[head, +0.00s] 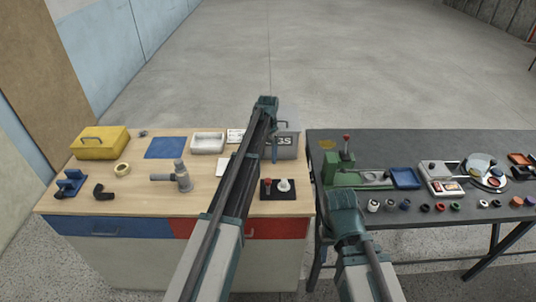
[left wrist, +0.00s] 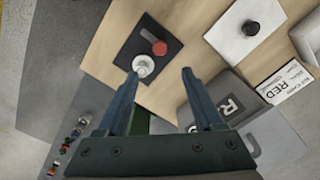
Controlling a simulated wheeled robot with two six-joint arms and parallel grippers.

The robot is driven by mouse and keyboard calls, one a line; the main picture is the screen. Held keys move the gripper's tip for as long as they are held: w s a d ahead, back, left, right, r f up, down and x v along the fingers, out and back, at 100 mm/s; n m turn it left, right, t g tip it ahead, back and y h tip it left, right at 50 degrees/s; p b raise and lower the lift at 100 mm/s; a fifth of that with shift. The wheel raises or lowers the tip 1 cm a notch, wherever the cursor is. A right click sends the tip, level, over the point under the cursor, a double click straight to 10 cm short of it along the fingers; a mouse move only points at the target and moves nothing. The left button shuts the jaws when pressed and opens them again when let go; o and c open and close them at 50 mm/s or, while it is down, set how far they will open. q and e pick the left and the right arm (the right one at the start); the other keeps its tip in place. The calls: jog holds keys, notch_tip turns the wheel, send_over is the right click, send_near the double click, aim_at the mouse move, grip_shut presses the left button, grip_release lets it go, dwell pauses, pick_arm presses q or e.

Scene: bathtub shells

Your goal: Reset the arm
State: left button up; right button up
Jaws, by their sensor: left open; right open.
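My left arm reaches up the middle of the head view over the wooden bench. My left gripper (head: 274,148) shows only partly there, beside the grey box. In the left wrist view my left gripper (left wrist: 159,76) is open, its two fingers apart with nothing between the tips. Below it are a dark mat (left wrist: 125,58) with a red-topped piece (left wrist: 159,48) and a white round piece (left wrist: 143,66). My right arm comes in at the lower right, bent at a teal joint. I cannot make out its fingers.
The wooden bench (head: 130,200) holds a yellow case (head: 100,142), a grey pipe fitting (head: 180,178), a white tray (head: 207,142) and the grey box (head: 288,144). The dark table (head: 390,142) holds a green device (head: 340,168), a blue tray (head: 405,178) and several small rings. Floor behind is clear.

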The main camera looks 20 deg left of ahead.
dwell(0.4)
pick_arm(q)
jog(key=s+d+f+b, duration=0.3)
jog(key=s+d, duration=0.2)
jog(key=s, duration=0.7)
jog(key=s+d+f+n+b, duration=0.1)
jog(key=s+d+f+b, duration=0.3)
jog(key=s, duration=0.8)
jog(key=s+d+f+n+y+b, duration=0.1)
jog(key=s+d+f+b, duration=0.2)
jog(key=s+d, duration=0.4)
jog(key=s, duration=0.5)
jog(key=shift+s+d+f, duration=0.15)
jog(key=shift+s+d, duration=0.05)
jog(key=shift+d, duration=0.2)
